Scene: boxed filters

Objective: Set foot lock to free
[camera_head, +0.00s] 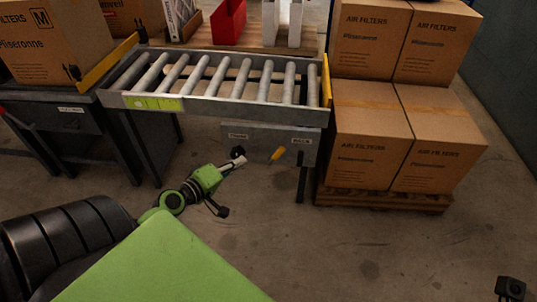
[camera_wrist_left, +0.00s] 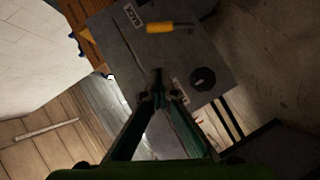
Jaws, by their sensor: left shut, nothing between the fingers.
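A grey panel (camera_head: 262,146) hangs below the roller conveyor. It carries a short yellow handle (camera_head: 278,154), tilted in the head view, and a black knob (camera_head: 238,152). The yellow handle (camera_wrist_left: 168,27) and the black knob (camera_wrist_left: 203,79) also show in the left wrist view. My left gripper (camera_head: 240,161) is shut and empty in front of the panel, close to the knob and left of the handle. Its fingertips (camera_wrist_left: 158,80) appear apart from both.
The roller conveyor (camera_head: 215,104) is above the panel, with dark legs below. Stacked air filter boxes (camera_head: 367,134) stand on a pallet (camera_head: 380,199) at the right. A dark table (camera_head: 60,118) is at the left. The floor (camera_head: 340,250) in front is clear.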

